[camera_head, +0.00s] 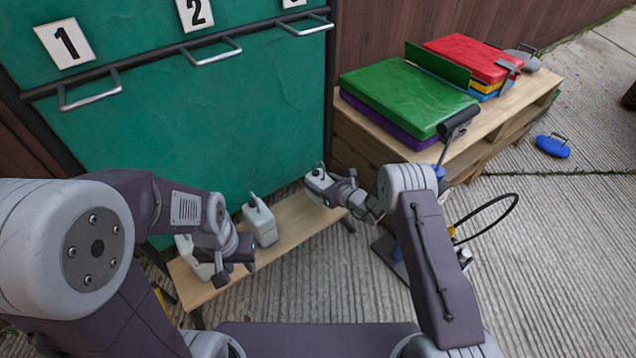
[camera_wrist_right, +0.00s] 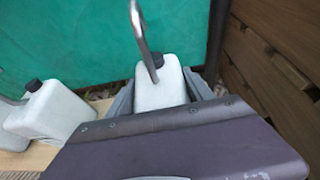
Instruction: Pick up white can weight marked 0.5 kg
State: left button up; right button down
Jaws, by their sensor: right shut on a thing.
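A white can weight with a dark cap (camera_wrist_right: 162,90) sits between the two grey fingers of my right gripper (camera_wrist_right: 160,97), which is shut on it. In the head view this can (camera_head: 320,186) is at the right end of the bench, partly hidden by the gripper. A second white can (camera_head: 261,222) stands in the middle of the bench; a white can also shows at left in the right wrist view (camera_wrist_right: 50,112). Another white can (camera_head: 190,257) is partly hidden behind my left gripper (camera_head: 234,272), whose finger opening I cannot make out. No weight marking is readable.
The cans' wooden bench (camera_head: 290,222) stands before a green panel (camera_head: 200,130) with metal handles and numbered signs. A wooden platform (camera_head: 375,135) at right bears a green mat (camera_head: 405,95) and a red case (camera_head: 470,55).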

jog(key=s+d+r+p, duration=0.5)
jog(key=s+d+r, duration=0.1)
jog(key=d, duration=0.2)
jog(key=shift+s+d, duration=0.15)
jog(key=shift+d, duration=0.1)
